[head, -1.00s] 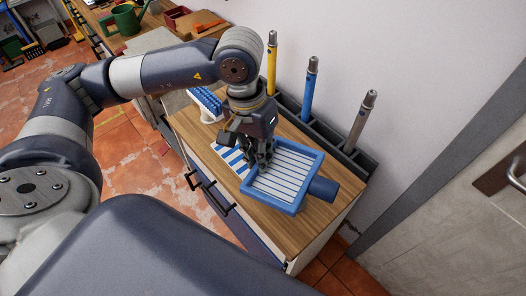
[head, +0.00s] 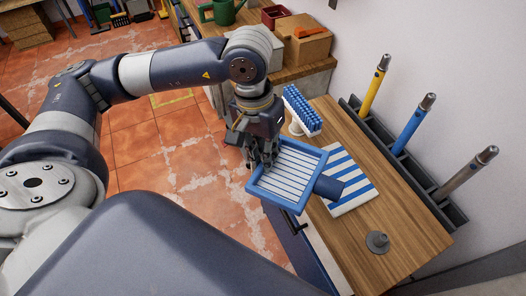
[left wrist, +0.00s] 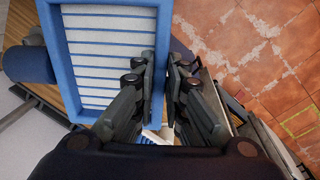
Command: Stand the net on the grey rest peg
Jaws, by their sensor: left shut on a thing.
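The net, a blue rectangular frame with white slats and a short round blue socket, is held in the air in the head view (head: 289,176). My left gripper (head: 262,160) is shut on the frame's left rim. The left wrist view shows the net (left wrist: 108,60) at left, with its rim at the fingers (left wrist: 165,72). The grey rest peg (head: 377,242), a short stub on a round base, stands bare on the wooden cabinet top, right of and nearer than the net. My right gripper is not in view.
A blue-and-white striped cloth (head: 345,186) lies on the cabinet top (head: 405,217), partly behind the net. A blue-bristled brush (head: 301,108) stands at the far end. Yellow, blue and grey handles (head: 411,124) stand in a dark rack (head: 452,212) along the wall.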

